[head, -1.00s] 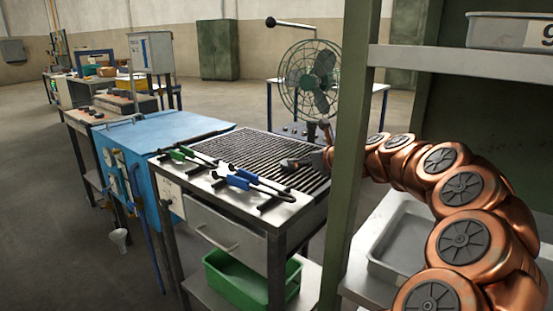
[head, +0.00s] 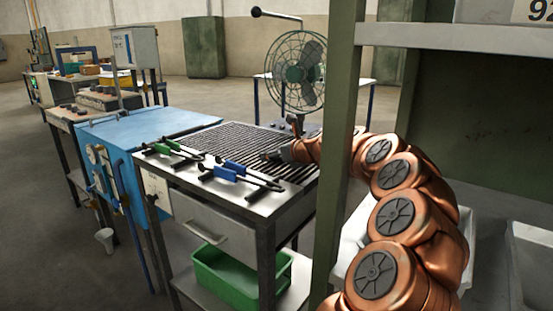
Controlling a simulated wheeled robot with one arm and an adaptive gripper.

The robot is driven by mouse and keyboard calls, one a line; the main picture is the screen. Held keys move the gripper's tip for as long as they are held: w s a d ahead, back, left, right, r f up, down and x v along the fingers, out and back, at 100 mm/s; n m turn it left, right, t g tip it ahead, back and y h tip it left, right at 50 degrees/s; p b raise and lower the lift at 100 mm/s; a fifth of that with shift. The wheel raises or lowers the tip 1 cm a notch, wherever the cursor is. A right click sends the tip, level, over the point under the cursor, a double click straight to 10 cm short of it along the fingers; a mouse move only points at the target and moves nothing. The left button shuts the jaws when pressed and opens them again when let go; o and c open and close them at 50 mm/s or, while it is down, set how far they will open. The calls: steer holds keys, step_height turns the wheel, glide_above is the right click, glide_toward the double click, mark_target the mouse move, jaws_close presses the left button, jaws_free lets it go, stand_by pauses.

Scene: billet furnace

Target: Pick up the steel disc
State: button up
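My gripper (head: 274,155) is dark and small at the end of my copper arm. It is low over the right part of the slatted grate table (head: 225,148), pointing left. Its fingers are too small to tell open from shut, and I see nothing clearly held in it. I cannot clearly make out a steel disc. Small dark round items on the bench at the far left (head: 68,108) and behind the grate are too small to identify.
Green-handled tongs (head: 172,146) and blue-handled tongs (head: 230,167) lie on the table's front. A fan (head: 303,76) stands behind the grate. A green post (head: 338,165) rises close to my arm. A blue cabinet (head: 135,140) adjoins the table; a green bin (head: 228,278) sits below.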

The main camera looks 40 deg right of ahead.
steer(key=shift+c, duration=0.3)
steer(key=c, duration=1.5)
steer(key=shift+c, duration=0.2)
step_height(320, 180, up, 10)
steer(key=p, duration=1.2)
